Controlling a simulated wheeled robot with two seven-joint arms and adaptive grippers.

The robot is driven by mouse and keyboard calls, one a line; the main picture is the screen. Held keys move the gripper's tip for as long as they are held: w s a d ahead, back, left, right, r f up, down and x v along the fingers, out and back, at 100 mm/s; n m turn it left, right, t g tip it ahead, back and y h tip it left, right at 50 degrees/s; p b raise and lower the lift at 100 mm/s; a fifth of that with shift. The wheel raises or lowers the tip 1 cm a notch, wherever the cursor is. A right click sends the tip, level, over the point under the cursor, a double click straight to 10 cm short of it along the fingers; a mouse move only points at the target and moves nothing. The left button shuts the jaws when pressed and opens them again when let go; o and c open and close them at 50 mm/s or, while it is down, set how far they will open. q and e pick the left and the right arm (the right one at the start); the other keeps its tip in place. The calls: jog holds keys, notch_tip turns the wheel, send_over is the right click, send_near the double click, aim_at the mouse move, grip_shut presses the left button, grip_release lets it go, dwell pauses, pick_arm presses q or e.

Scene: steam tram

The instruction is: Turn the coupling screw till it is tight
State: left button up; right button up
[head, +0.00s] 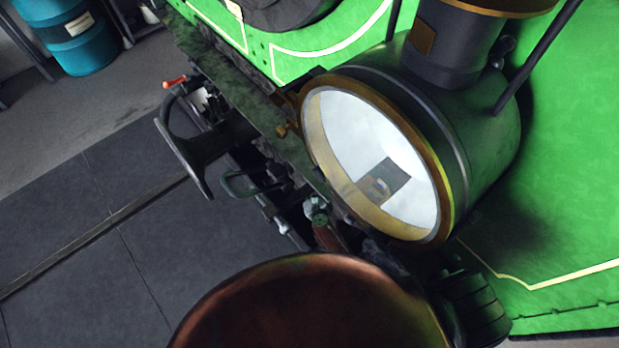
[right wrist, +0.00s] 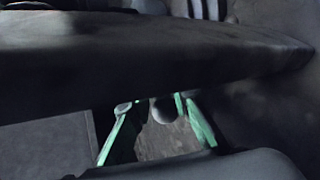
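The coupling gear shows in the head view as a cluster of dark metal parts below the headlamp, partly hidden by the large reddish round plate. A pale green-grey fitting (head: 318,212) and a dark curved loop (head: 250,185) show there. I cannot pick out the coupling screw's thread. In the right wrist view, two narrow green-edged bars (right wrist: 122,135) slant toward each other with a rounded grey knob (right wrist: 163,110) between their upper ends. My left gripper is not in view; neither gripper can be made out in the head view.
The green tram front carries a brass-rimmed headlamp (head: 370,165). A reddish round plate (head: 310,310), perhaps a buffer, blocks the near view. A dark buffer (head: 195,150) stands at left. A broad dark beam (right wrist: 150,50) crosses the wrist view. A blue drum (head: 75,40) stands far off.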

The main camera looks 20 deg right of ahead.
jog(key=o, duration=0.3)
jog(key=shift+s+a+r, duration=0.15)
jog(key=shift+s+r, duration=0.1)
jog(key=shift+s, duration=1)
jog(key=shift+s+a+r, duration=0.1)
jog(key=shift+s+r, duration=0.1)
jog(key=shift+s, duration=1)
jog(key=shift+s+a+r, duration=0.15)
jog(key=shift+s+r, duration=0.1)
jog(key=shift+s, duration=1)
jog(key=shift+c, duration=0.2)
